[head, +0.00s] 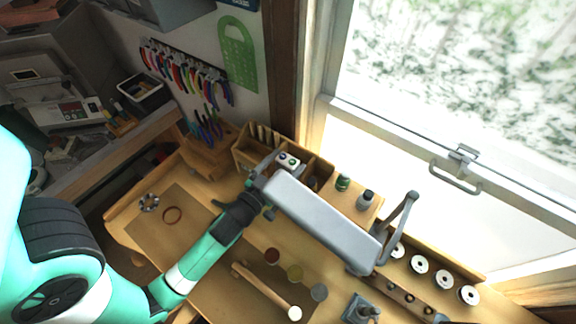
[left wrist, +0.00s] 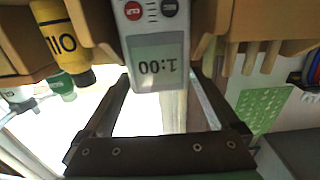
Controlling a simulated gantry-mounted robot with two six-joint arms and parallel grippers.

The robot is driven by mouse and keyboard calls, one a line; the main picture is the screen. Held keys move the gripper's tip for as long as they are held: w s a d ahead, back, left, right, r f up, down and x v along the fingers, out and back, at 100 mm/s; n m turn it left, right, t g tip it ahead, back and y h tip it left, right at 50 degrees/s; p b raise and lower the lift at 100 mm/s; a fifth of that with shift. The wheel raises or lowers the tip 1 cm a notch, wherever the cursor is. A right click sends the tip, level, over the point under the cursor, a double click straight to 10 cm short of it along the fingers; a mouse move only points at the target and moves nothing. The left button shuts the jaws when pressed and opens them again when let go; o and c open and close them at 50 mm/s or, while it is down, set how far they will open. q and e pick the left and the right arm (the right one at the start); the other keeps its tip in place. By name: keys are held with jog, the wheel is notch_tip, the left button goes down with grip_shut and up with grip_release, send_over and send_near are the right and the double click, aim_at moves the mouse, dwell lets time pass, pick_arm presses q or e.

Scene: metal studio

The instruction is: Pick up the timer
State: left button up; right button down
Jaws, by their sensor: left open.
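The timer (left wrist: 157,45) is a pale, boxy device in the left wrist view. It has a red button, a dark button and a grey display that reads 1:00 upside down. It stands at the wooden organizer. In the head view only its top with small round buttons (head: 288,160) shows, and the lamp head and my gripper hide the rest. My left gripper (head: 266,182) is open, its fingers pointing toward the timer. In the left wrist view its two fingers (left wrist: 160,82) lie to either side of the timer's lower end, with gaps visible. My right gripper is out of view.
A long grey lamp head (head: 325,215) extends right of my gripper, close to it. The wooden organizer (head: 318,166) has compartments. A yellow bottle (left wrist: 62,38) is beside the timer. A wooden mallet (head: 265,290) and several small round pots lie on the bench.

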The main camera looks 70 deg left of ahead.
pick_arm(q)
jog(key=shift+w+a, duration=0.4)
jog(key=shift+w, duration=0.2)
jog(key=c, duration=1.2)
jog(key=shift+c, duration=0.2)
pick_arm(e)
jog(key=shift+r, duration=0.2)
